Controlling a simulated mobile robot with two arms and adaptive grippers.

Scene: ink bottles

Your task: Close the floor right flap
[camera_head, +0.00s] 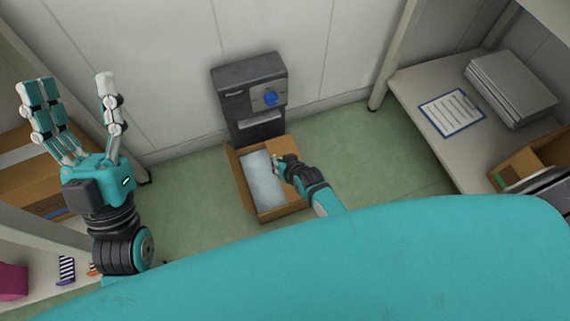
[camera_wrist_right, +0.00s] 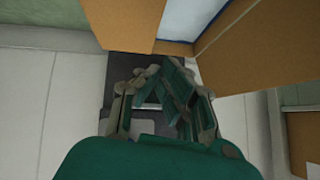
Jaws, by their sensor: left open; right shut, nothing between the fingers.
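An open cardboard box (camera_head: 241,182) stands on the green floor by the wall, with a pale grey-blue item (camera_head: 262,180) inside. My right gripper (camera_head: 280,163) is shut and empty at the right side of the box, and its arm hides part of that side and the right flap. In the right wrist view, my closed fingers (camera_wrist_right: 165,92) show close to a cardboard panel (camera_wrist_right: 255,45) on the right; I cannot tell if they touch it. Another cardboard panel (camera_wrist_right: 124,22) is at the top left. My left gripper (camera_head: 74,84) is raised at the left, open and empty.
A dark grey machine (camera_head: 250,88) with a blue knob stands against the wall behind the box. A shelf (camera_head: 408,84) with a clipboard (camera_head: 452,112) and a paper stack (camera_head: 508,86) is at the right. Shelves with boxes are at the left. Green floor right of the box is clear.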

